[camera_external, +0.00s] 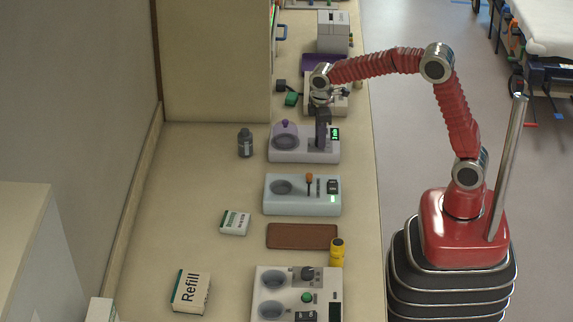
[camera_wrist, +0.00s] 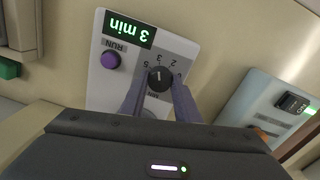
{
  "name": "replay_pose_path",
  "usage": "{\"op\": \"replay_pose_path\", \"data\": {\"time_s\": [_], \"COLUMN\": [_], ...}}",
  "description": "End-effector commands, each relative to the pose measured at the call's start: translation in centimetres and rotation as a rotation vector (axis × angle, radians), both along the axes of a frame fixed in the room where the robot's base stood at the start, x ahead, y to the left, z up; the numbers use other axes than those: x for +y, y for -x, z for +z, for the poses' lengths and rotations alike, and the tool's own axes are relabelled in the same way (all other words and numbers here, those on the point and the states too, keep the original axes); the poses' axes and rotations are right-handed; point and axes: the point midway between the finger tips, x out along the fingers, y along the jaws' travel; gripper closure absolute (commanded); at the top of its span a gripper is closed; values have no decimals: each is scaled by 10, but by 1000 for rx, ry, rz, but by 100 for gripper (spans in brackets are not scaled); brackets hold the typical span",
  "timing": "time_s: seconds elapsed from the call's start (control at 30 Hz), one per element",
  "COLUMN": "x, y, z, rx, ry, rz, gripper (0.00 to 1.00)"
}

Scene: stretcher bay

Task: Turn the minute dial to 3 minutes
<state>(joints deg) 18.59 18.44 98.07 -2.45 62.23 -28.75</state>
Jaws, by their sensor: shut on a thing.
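The minute dial (camera_wrist: 160,77) is a round black knob with a white pointer line, on a white machine (camera_wrist: 190,48) with printed numbers around the knob. My gripper (camera_wrist: 159,84) is shut on the dial, one finger on each side. The machine's display (camera_wrist: 129,29) reads "3 min" in green, upside down in the wrist view. A purple button (camera_wrist: 110,60) marked RUN sits beside it. In the external view my gripper (camera_external: 322,140) reaches down onto the white machine (camera_external: 288,157) and hides the dial there.
A pale blue machine (camera_external: 301,206) stands in front on the counter, and another white machine (camera_external: 262,292) is nearer. A dark bottle (camera_external: 245,143) stands to the left. A brown mat (camera_external: 302,236) and yellow bottle (camera_external: 337,252) lie between machines.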

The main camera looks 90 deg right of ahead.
Motion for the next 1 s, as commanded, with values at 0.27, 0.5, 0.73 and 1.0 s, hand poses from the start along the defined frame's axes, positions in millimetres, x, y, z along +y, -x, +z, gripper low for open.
{"op": "replay_pose_path", "data": {"time_s": [0.27,0.5,0.73,1.0], "x": [0,0,0,0], "y": [1,1,0,0], "z": [-1,-1,0,11], "rx": [2,1,1,-1], "ry": [-1,-1,0,1], "rz": [0,0,-1,-1], "gripper": [94,56,52,52]}}
